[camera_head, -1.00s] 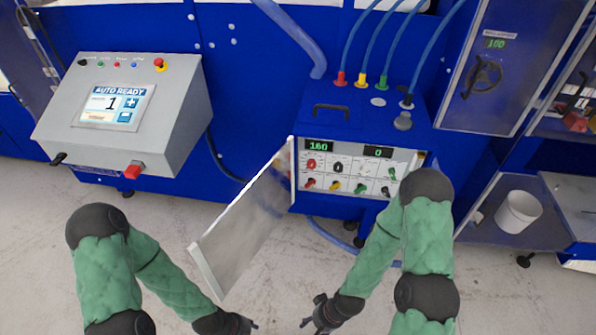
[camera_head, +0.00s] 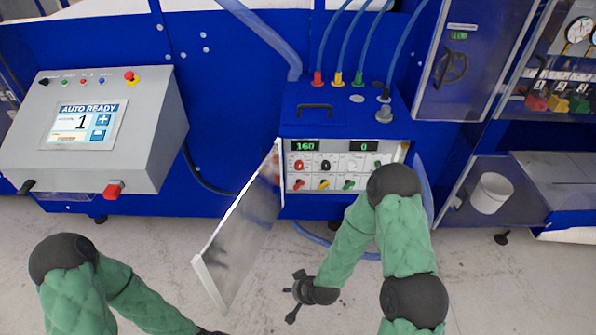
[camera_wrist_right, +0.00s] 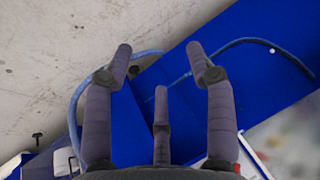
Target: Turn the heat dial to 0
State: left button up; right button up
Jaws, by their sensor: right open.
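The blue control box (camera_head: 300,98) stands in the middle of the head view with its front panel exposed. A left display (camera_head: 304,146) reads 160 and a right display (camera_head: 364,146) reads 0. Below are several coloured knobs, including a red dial (camera_head: 299,165) and a black dial (camera_head: 326,165). I cannot read which is the heat dial. My right gripper (camera_head: 293,296) is open and empty, low in front of the panel and apart from it. Its three spread fingers show in the right wrist view (camera_wrist_right: 160,65). My left gripper (camera_head: 210,332) is mostly cut off at the bottom edge.
The box's open door (camera_head: 238,232) sticks out left of the panel. A grey console (camera_head: 140,130) showing AUTO READY stands at left. Blue hoses (camera_head: 325,45) rise from the box top. A white bucket (camera_head: 490,193) is at right. The floor in front is clear.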

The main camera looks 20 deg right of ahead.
jog(key=w+d+r+t+h, duration=0.1)
jog(key=w+d+r+t, duration=0.2)
jog(key=w, duration=0.4)
jog(key=m+t+h+b, duration=0.3)
jog(key=t+h, duration=0.3)
jog(key=t, duration=0.3)
send_near(299, 168)
jog(key=b+x, duration=0.1)
jog(key=x, duration=0.8)
jog(key=shift+w+b, duration=0.15)
jog(key=shift+b, duration=0.2)
jog(key=shift+n, duration=0.3)
grip_shut()
